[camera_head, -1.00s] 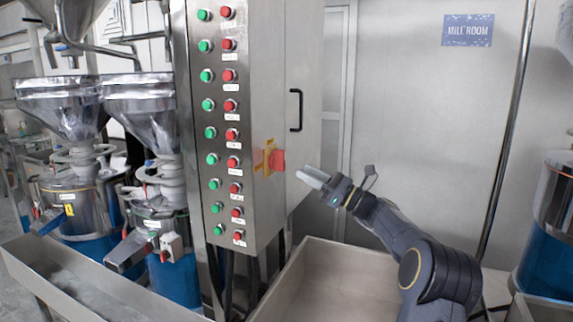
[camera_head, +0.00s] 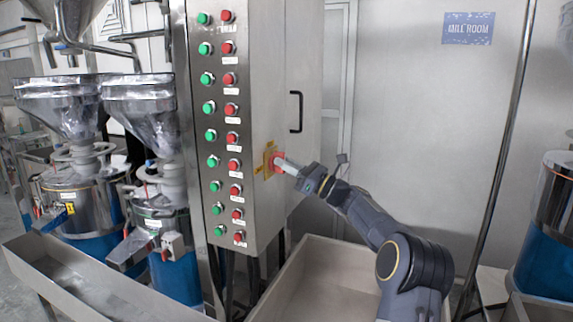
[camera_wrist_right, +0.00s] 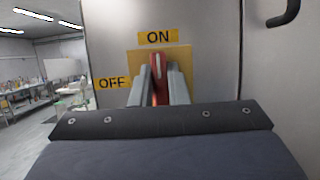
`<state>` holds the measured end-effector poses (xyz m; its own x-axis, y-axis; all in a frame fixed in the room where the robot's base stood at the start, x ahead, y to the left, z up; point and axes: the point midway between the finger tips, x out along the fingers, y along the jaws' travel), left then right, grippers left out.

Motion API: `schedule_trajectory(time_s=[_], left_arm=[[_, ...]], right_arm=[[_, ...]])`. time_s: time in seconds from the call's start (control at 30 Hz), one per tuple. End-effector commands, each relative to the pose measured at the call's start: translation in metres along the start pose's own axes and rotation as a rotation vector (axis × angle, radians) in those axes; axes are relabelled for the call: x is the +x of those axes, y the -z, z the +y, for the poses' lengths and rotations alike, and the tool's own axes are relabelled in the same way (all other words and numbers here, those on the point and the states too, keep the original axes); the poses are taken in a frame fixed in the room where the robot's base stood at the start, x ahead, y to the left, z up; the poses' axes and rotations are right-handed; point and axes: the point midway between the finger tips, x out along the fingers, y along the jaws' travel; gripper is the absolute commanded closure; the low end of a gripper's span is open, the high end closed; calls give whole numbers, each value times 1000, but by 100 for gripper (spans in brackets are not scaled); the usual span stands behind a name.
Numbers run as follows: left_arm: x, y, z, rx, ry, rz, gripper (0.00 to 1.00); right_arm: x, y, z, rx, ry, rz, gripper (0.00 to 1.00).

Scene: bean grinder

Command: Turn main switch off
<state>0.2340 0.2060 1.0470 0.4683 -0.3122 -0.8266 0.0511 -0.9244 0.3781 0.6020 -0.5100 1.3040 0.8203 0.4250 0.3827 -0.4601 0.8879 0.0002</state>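The main switch has a red handle (camera_wrist_right: 159,72) on a yellow plate (camera_wrist_right: 186,56). In the right wrist view the handle stands upright, towards the ON label (camera_wrist_right: 158,37); the OFF label (camera_wrist_right: 111,83) is to its left. In the head view the switch's yellow plate (camera_head: 267,160) is on the side of the steel control cabinet. My right gripper (camera_head: 281,163) is at the switch. In the right wrist view its two fingers (camera_wrist_right: 158,88) are apart, one on each side of the handle; firm contact cannot be made out. My left gripper is not in view.
The cabinet front (camera_head: 219,130) carries columns of green and red buttons. A black door handle (camera_head: 296,111) is above and right of the switch. A steel trough (camera_head: 325,255) lies below. Grinders with hoppers (camera_head: 140,95) stand at left; a slanted pole (camera_head: 500,150) is at right.

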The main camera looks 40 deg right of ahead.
Motion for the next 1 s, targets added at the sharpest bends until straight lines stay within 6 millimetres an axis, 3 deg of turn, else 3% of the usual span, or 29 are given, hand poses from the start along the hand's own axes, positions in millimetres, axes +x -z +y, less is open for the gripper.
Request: schedule_trajectory(time_s=[0.1,0.57,1.0], left_arm=[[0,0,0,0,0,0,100],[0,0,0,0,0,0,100],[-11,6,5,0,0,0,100]], right_arm=[[0,0,0,0,0,0,100],[0,0,0,-77,-31,0,100],[0,-2,0,-418,-171,0,100]])
